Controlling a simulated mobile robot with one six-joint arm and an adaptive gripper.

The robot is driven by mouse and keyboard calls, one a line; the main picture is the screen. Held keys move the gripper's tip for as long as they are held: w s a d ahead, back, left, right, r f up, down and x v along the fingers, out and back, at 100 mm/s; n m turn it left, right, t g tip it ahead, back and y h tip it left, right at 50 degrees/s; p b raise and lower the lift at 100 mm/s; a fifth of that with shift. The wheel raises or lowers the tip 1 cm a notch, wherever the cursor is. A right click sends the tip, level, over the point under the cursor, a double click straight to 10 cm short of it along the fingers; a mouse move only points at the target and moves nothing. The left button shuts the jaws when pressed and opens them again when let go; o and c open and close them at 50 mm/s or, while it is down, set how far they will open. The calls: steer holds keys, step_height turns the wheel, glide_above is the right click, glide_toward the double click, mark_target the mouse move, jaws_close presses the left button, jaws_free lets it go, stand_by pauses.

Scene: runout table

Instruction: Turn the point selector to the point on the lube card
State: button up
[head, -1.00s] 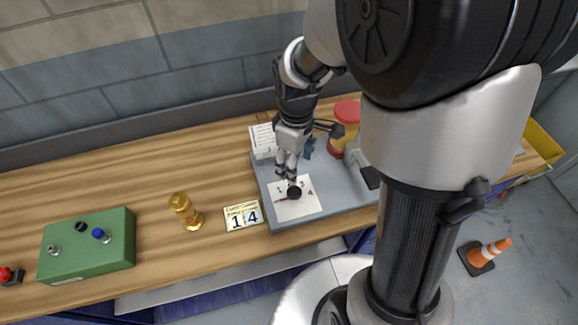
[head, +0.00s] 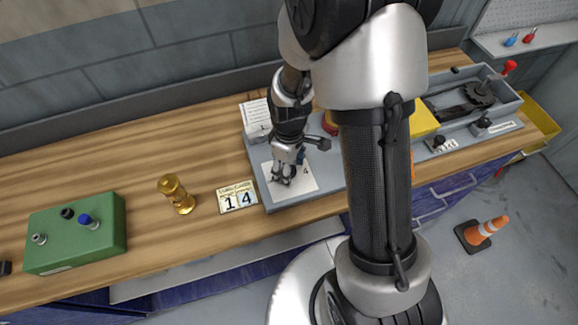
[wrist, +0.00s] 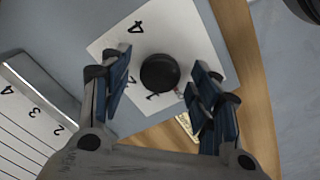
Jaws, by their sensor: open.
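The point selector is a black round knob (wrist: 160,72) on a white numbered sheet (wrist: 206,52). In the wrist view a "4" shows on the sheet above the knob, and another numeral is partly covered below it. A thin pointer seems to stick out at the knob's lower right. My gripper (wrist: 160,62) is open, with one finger on each side of the knob and gaps showing. In the head view my gripper (head: 280,179) is low over the sheet (head: 304,176) and hides most of the knob. A card (head: 238,197) reading "1" and "4" lies left of the panel; its small heading is unreadable.
A white lined block (head: 256,118) stands behind the sheet; its numbers show in the wrist view (wrist: 42,115). A brass piece (head: 177,194) and a green box with knobs (head: 76,233) are to the left. A grey tray (head: 465,105) is to the right.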

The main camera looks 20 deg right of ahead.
steer(key=c, duration=1.1)
steer(key=shift+m, duration=0.3)
steer(key=m, duration=0.3)
steer(key=shift+m, duration=2.5)
steer(key=o, duration=1.1)
